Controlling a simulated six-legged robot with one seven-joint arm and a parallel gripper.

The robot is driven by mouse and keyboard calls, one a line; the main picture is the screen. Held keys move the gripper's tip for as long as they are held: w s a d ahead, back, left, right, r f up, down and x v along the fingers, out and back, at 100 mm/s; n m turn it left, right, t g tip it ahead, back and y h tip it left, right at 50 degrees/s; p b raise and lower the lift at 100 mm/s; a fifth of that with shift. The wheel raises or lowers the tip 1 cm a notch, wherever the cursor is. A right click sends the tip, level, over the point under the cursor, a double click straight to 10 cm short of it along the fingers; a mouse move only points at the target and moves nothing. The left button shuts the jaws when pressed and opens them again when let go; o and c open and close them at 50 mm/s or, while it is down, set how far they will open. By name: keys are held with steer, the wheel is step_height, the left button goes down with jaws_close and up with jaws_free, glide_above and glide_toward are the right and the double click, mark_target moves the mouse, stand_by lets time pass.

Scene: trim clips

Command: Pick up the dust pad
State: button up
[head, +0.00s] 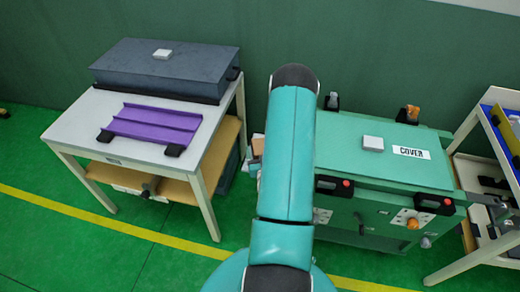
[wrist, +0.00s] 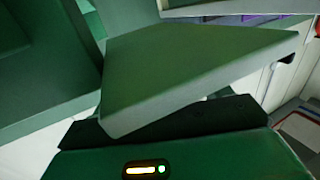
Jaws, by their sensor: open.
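I cannot make out for sure which thing is the dust pad. A small white block (head: 373,142) lies on the green cabinet's top, beside the "COVER" label. A similar white block (head: 161,54) lies on the dark grey case. In the head view my teal arm (head: 288,150) reaches away from me, and its end hides the gripper. In the wrist view the dark part (wrist: 190,122) along the bottom, above a green housing with a lit strip, seems to be my gripper; its fingertips are not clear. I see nothing held. A pale green slab (wrist: 190,70) fills the middle of that view.
A white table (head: 66,130) at left bears the dark grey case (head: 120,75) and a purple tray (head: 150,124) with black end pieces. The green cabinet (head: 345,170) has black latches and orange knobs. A shelf rack (head: 470,165) stands at right. Green floor lies open at front left.

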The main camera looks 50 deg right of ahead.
mark_target(257, 145)
steer(key=shift+x, duration=1.2)
steer(key=c, duration=1.2)
steer(key=shift+o, duration=0.2)
steer(key=shift+r, duration=0.1)
